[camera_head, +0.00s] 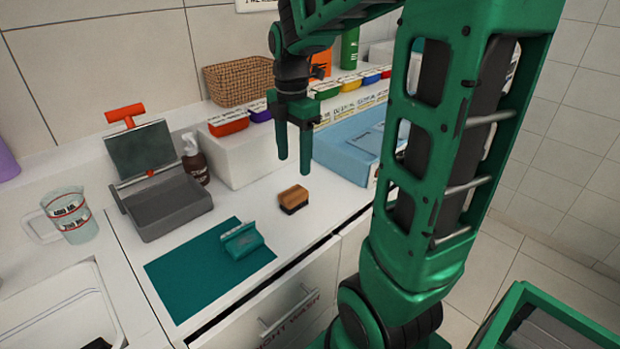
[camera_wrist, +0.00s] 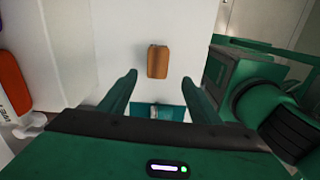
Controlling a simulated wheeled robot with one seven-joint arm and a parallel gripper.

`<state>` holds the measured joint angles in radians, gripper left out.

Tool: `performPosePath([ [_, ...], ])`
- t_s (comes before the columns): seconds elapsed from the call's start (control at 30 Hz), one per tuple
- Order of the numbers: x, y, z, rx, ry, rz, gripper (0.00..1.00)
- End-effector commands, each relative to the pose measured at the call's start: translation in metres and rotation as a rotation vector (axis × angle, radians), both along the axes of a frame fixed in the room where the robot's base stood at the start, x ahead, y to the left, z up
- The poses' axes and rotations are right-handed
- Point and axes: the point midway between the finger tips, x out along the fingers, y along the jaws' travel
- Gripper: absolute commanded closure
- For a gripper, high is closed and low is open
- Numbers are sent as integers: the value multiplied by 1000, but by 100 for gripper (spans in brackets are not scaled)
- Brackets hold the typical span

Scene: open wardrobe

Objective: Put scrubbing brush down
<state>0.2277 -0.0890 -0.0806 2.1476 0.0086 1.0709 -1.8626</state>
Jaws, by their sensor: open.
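The scrubbing brush (camera_head: 293,198) has a brown wooden back and dark bristles. It lies bristles down on the white counter, right of the teal mat (camera_head: 190,274). In the wrist view the brush (camera_wrist: 157,62) shows from above, beyond and between my fingertips. My gripper (camera_head: 293,165) points down above the counter, behind and above the brush and apart from it. Its two green fingers are spread and empty; they also show in the wrist view (camera_wrist: 157,78).
A teal clip-like object (camera_head: 241,240) lies on the mat. A grey open box (camera_head: 170,208), a brown spray bottle (camera_head: 194,160) and a measuring jug (camera_head: 71,216) stand left. A white box (camera_head: 238,152) and a blue tray (camera_head: 345,160) are behind. The counter around the brush is clear.

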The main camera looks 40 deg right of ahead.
Motion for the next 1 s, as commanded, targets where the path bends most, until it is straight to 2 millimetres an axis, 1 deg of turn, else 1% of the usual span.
performPosePath([
  [0.07, -12, -1, 1, -2, 0, -105, 42],
  [0.17, -34, -2, 0, -5, -2, -321, 42],
  [0.3, -71, -3, -4, -8, -2, -689, 42],
  [0.47, -112, -2, -11, -8, -3, -1110, 42],
  [0.6, -147, 0, -20, -6, -1, -1473, 42],
  [0.7, -168, 2, -27, -3, 2, -1708, 42],
  [0.83, -189, 5, -35, -2, 8, -1939, 42],
  [0.9, -196, 6, -38, -1, 10, -2020, 42],
  [1.0, -202, 4, -41, -1, 13, -2086, 42],
])
